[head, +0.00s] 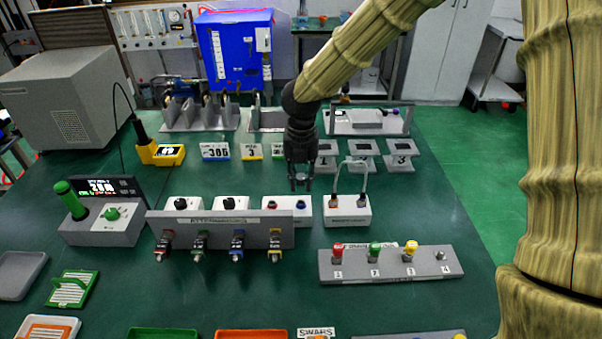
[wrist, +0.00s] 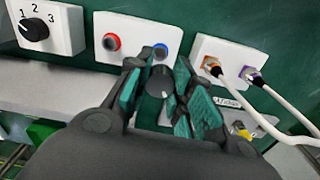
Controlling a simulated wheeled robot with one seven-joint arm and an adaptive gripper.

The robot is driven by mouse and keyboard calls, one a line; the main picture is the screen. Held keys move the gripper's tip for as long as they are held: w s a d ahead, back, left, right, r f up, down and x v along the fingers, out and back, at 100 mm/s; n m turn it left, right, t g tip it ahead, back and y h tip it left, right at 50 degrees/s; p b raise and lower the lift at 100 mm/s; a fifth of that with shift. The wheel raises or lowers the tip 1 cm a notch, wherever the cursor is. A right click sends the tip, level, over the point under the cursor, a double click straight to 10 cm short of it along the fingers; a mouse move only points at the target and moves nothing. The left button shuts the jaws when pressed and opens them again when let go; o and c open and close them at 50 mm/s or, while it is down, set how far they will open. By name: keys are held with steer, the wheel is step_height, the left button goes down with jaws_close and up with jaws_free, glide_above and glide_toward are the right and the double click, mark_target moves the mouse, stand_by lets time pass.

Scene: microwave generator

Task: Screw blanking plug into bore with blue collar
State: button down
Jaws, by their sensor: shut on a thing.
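My gripper (wrist: 163,88) is shut on a dark, round-topped plug (wrist: 160,80), between its green-padded fingers in the wrist view. A white box has two bores: one with a red collar (wrist: 111,42) and one with a blue collar (wrist: 160,50). The plug is close to the blue collar in the wrist view, which shows only part of that collar. In the head view my gripper (head: 300,184) points down just behind and above the blue collar (head: 300,204); the red collar (head: 272,205) is left of it. I cannot tell whether the plug touches the bore.
A white box with cables (head: 347,209) stands close on the right. A dial box (wrist: 48,25) is on the left. A grey panel with coloured connectors (head: 220,229) stands in front. A rack of coloured plugs (head: 390,262) lies to the front right.

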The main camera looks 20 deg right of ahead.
steer(key=shift+n, duration=0.9)
steer(key=shift+f, duration=2.45)
steer(key=shift+p, duration=1.65)
steer(key=shift+f, duration=1.15)
steer(key=c, duration=1.2)
jaws_free()
step_height(320, 180, up, 12)
steer(key=shift+f, duration=0.1)
